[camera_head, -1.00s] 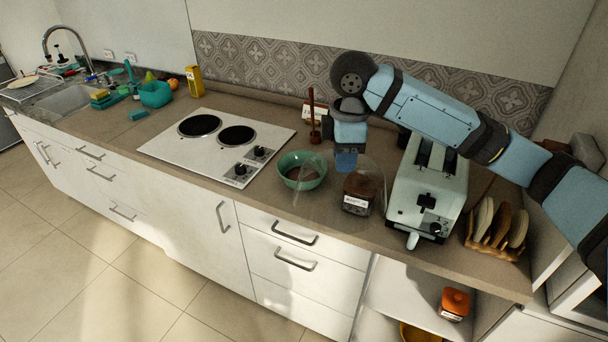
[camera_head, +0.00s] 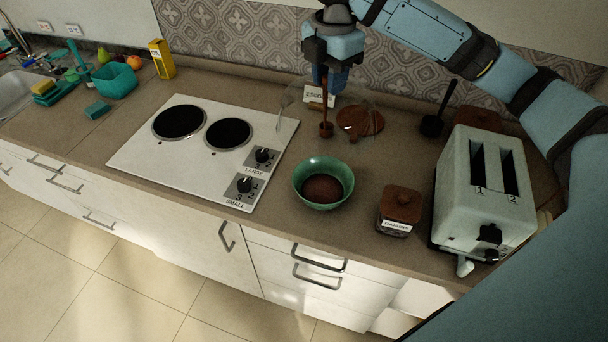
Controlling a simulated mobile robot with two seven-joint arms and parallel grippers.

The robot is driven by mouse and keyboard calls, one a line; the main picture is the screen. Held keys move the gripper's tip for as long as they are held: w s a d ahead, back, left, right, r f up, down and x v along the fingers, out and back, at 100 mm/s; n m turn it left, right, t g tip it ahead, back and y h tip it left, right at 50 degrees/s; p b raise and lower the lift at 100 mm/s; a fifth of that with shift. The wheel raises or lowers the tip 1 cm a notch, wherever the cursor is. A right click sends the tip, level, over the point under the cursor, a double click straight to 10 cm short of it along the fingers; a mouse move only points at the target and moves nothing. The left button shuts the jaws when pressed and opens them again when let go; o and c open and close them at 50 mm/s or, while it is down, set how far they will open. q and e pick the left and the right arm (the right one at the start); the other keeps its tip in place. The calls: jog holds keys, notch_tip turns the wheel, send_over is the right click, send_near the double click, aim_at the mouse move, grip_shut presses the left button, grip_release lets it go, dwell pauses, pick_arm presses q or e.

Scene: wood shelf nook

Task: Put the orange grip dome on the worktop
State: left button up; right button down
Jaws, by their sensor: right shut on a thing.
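A clear, see-through dome (camera_head: 298,112) hangs under my right gripper (camera_head: 328,86), above the worktop (camera_head: 255,205) behind the green bowl. Only its faint outline shows. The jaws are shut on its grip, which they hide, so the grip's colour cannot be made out. Whether its rim touches the worktop is hard to tell. My left gripper is out of view.
The green bowl (camera_head: 310,200) with brown contents and a brown labelled jar (camera_head: 401,211) stand in front. A toaster (camera_head: 478,214) stands right, a white hob (camera_head: 190,185) left. A brown upright tool (camera_head: 326,129) and brown disc (camera_head: 368,121) show through or beside the dome.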

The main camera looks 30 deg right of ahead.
jog(key=shift+w, duration=0.25)
pick_arm(q)
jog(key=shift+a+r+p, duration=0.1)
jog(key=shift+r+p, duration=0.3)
jog(key=shift+p, duration=0.1)
pick_arm(e)
notch_tip(320, 180, down, 20)
jog(key=shift+s+r, duration=0.2)
jog(key=shift+s, duration=0.05)
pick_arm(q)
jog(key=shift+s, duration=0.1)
pick_arm(e)
jog(key=shift+f, duration=0.45)
jog(key=c, duration=0.9)
grip_release()
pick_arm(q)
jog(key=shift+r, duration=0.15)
